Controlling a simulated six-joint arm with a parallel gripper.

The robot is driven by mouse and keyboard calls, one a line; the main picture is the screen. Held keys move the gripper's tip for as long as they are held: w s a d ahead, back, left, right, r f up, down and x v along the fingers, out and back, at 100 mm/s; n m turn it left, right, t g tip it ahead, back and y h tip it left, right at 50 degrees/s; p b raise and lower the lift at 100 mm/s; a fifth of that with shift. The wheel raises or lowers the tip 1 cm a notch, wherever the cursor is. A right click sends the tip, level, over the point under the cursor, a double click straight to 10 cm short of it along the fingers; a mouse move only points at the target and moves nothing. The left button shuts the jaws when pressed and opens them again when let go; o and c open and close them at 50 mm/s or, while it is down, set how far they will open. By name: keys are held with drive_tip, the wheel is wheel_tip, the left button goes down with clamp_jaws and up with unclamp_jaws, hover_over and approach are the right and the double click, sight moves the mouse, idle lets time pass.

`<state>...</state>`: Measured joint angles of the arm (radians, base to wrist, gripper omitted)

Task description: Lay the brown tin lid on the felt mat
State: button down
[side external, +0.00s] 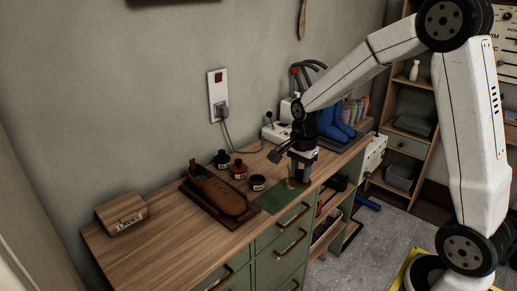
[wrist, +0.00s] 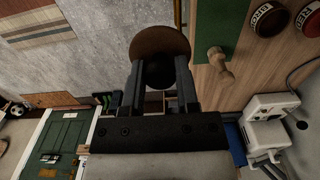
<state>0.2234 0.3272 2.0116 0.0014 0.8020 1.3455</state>
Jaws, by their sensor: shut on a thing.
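The brown tin lid (wrist: 146,38) is a round brown disc between the fingers of my gripper (wrist: 162,75) in the wrist view. My gripper is shut on it, and the fingers hide part of it. In the side view my gripper (side external: 299,181) points down at the bench's front edge, with the lid small and partly hidden at its tips. The green felt mat (side external: 271,200) lies flat on the bench just left of my gripper. It also shows in the wrist view (wrist: 222,28), to the right of the lid and apart from it in the picture.
A wooden-handled thing (wrist: 219,63) is by the mat's end. Behind the mat stand a brown tin (side external: 257,183), a red tin (side external: 238,170) and a dark tin (side external: 222,159). A tray with a brown shoe form (side external: 220,193) is left of the mat.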

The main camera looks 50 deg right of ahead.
drive_tip(key=shift+s+a+f, duration=0.2)
drive_tip(key=shift+s, duration=0.45)
drive_tip(key=shift+s+a+f, duration=0.15)
drive_tip(key=shift+s+a, duration=0.05)
drive_tip(key=shift+s, duration=0.45)
drive_tip(key=w+f, duration=0.2)
drive_tip(key=w, duration=0.2)
drive_tip(key=w+d+f, duration=0.1)
drive_tip(key=w+f, duration=0.2)
drive_tip(key=w, duration=0.1)
drive_tip(key=w+d+f, duration=0.1)
drive_tip(key=w+f, duration=0.2)
drive_tip(key=w, duration=0.1)
drive_tip(key=shift+w+f, duration=0.1)
drive_tip(key=shift+w, duration=0.05)
drive_tip(key=shift+w+d+f, duration=0.15)
drive_tip(key=shift+w+f, duration=0.35)
drive_tip(key=shift+f, duration=0.05)
drive_tip(key=shift+f, duration=0.1)
drive_tip(key=shift+w+f, duration=0.2)
drive_tip(key=shift+f, duration=1.55)
drive_tip(key=shift+f, duration=0.1)
